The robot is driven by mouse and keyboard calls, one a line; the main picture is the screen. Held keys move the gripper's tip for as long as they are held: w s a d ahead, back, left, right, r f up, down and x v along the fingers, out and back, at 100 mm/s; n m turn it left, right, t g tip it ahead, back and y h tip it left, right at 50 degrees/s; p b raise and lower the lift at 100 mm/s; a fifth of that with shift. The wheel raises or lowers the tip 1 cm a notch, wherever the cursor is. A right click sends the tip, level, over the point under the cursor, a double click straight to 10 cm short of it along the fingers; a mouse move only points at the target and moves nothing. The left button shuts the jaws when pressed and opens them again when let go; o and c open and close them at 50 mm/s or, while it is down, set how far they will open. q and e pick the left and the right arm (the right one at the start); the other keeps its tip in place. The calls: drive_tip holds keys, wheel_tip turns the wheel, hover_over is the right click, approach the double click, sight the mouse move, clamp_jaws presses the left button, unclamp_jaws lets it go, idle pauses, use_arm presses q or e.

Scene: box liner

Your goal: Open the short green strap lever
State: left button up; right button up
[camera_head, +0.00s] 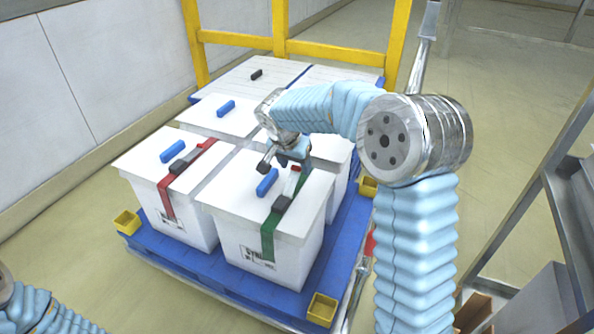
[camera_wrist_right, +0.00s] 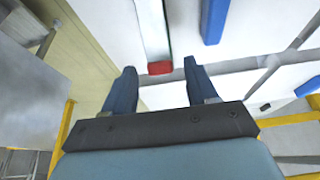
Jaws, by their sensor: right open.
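A green strap (camera_head: 267,240) runs over the lid and down the front of the front right white box (camera_head: 232,232). Its dark buckle (camera_head: 281,203) sits on the lid, with a pale lever with a red end (camera_head: 296,178) behind it. In the right wrist view the lever's red end (camera_wrist_right: 159,68) shows between the fingertips, apart from both. My right gripper (camera_head: 281,163) is open and empty over the back of this lid. In the wrist view its two blue fingers (camera_wrist_right: 160,77) are spread. My left gripper is out of view.
A blue handle (camera_head: 267,182) stands on the lid close to the gripper. The left box (camera_head: 190,213) has a red strap (camera_head: 167,200). The boxes stand on a blue pallet (camera_head: 180,262) with yellow corner pieces (camera_head: 322,308). A yellow frame (camera_head: 240,39) rises behind.

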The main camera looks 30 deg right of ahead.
sight(296, 167)
drive_tip(key=x, duration=0.4)
drive_tip(key=shift+f, duration=0.1)
clamp_jaws()
